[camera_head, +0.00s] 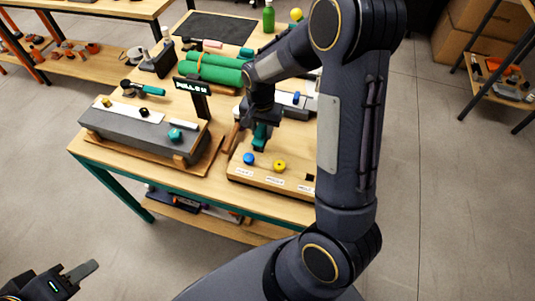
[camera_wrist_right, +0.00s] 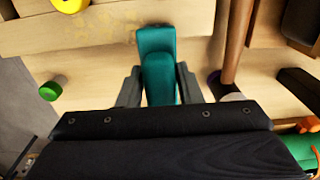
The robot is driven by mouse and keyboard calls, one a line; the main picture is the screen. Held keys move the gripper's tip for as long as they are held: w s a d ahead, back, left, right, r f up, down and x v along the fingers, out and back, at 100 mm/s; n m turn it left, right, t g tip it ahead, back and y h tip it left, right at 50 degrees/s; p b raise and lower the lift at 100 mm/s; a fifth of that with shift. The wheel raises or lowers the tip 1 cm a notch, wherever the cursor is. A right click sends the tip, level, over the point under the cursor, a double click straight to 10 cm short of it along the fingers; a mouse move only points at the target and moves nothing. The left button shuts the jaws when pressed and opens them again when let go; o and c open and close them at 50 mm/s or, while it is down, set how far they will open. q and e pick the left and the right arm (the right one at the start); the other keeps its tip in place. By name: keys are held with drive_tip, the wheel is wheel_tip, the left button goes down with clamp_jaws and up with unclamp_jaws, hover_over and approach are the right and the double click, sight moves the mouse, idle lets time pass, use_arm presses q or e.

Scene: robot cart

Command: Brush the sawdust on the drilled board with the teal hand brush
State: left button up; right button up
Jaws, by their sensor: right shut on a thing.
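The teal hand brush (camera_wrist_right: 157,48) is clamped between the fingers of my right gripper (camera_wrist_right: 159,88). In the head view my right gripper (camera_head: 262,118) holds the brush (camera_head: 261,133) over the far part of the drilled board (camera_head: 245,178). The light wooden board also shows in the wrist view (camera_wrist_right: 195,22), with faint yellowish sawdust (camera_wrist_right: 110,25) left of the brush tip. I cannot tell whether the bristles touch the board. My right arm hides the board's right part. My left gripper (camera_head: 78,275) is at the lower left, away from the table, its finger gap unclear.
A blue knob (camera_head: 249,159) and a yellow knob (camera_head: 280,165) sit on the board. A long grey block (camera_head: 125,132) and a black sign (camera_head: 194,86) stand to the left. Green rolls (camera_head: 215,68) lie behind, near a green bottle (camera_head: 268,17).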

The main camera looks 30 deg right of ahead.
drive_tip(key=shift+s+d, duration=0.1)
drive_tip(key=shift+s+d, duration=1.4)
drive_tip(key=shift+s, duration=0.25)
drive_tip(key=shift+s+d, duration=1.45)
drive_tip(key=shift+s, duration=0.25)
drive_tip(key=shift+s+d, duration=0.6)
drive_tip(key=shift+s, duration=0.1)
drive_tip(key=shift+w+a, duration=1.5)
drive_tip(key=shift+w, duration=0.25)
